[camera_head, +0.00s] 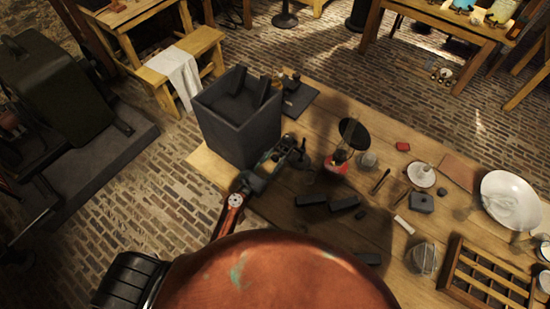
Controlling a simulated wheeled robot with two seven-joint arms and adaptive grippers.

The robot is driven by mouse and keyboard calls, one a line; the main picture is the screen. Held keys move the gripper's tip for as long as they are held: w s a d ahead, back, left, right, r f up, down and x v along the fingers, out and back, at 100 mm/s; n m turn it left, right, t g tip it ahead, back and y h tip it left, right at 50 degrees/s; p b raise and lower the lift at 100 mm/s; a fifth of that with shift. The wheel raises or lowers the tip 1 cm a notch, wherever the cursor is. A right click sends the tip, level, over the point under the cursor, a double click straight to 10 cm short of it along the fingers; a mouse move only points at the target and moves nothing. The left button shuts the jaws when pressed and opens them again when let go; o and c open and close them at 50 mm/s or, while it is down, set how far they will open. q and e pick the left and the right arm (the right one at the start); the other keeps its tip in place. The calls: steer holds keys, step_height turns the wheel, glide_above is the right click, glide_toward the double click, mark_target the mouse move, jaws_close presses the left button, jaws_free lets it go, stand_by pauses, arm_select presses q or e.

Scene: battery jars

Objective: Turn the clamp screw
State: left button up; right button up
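My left gripper (283,152) is over the table's near left part, close against the front right side of a dark grey open box-shaped jar (238,128). Its fingers are small and dark here, so whether they are open or shut cannot be told. A small dark upright piece (303,158) stands right beside the fingertips; whether they touch it is unclear. Dark plates or blocks show inside the jar. I cannot make out the clamp screw for certain. A dark fixture on a flat base (292,94) stands behind the jar. My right gripper is not in view.
The wooden table (335,93) carries a red-based item (338,161), a round black disc (353,132), dark bars (311,199), a grey block (421,202), a white bowl (512,199) and a compartmented wooden tray (490,272). The table's back middle is fairly clear.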

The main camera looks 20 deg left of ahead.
arm_select(q)
steer(key=c, duration=0.6)
jaws_close()
